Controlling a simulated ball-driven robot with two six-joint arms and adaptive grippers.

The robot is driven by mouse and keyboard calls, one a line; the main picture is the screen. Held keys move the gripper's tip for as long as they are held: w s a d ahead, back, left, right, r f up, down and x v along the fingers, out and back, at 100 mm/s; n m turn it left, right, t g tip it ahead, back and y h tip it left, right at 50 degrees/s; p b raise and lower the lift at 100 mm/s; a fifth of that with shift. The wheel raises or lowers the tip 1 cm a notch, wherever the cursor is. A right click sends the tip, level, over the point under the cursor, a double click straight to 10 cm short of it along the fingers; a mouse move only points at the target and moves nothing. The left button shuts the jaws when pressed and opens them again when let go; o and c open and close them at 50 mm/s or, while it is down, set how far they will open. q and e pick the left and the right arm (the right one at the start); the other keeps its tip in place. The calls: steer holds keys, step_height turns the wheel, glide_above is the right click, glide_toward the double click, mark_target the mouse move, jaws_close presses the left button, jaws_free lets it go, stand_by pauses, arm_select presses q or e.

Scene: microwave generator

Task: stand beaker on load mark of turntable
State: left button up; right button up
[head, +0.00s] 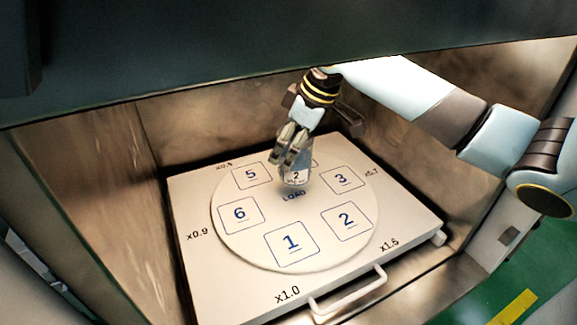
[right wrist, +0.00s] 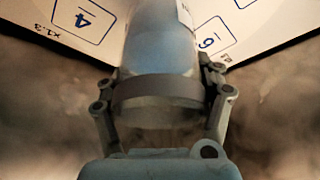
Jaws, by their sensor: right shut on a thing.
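The beaker's lower end is just behind the word LOAD (head: 293,195) in the head view. Whether its base touches the disc, I cannot tell. In the right wrist view the beaker (right wrist: 160,50) lies between both fingers, with a dark band around it. My left gripper is not in view.
The turntable carries numbered squares and sits on a white square tray (head: 290,293) with a front handle (head: 348,293). Metal walls (head: 120,185) enclose it at the left and back. A dark overhang (head: 250,50) crosses above. The numbered squares in view are bare, except square 4, mostly hidden behind the gripper.

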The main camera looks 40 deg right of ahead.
step_height(320, 180, down, 5)
steer(key=shift+s, duration=0.1)
steer(key=shift+f+p, duration=0.3)
steer(key=shift+p, duration=0.05)
steer(key=o, duration=1.5)
steer(key=shift+f, duration=0.1)
steer(key=v, duration=0.7)
steer(key=shift+d+r, duration=0.1)
steer(key=shift+r, duration=0.25)
steer(key=shift+f, duration=0.1)
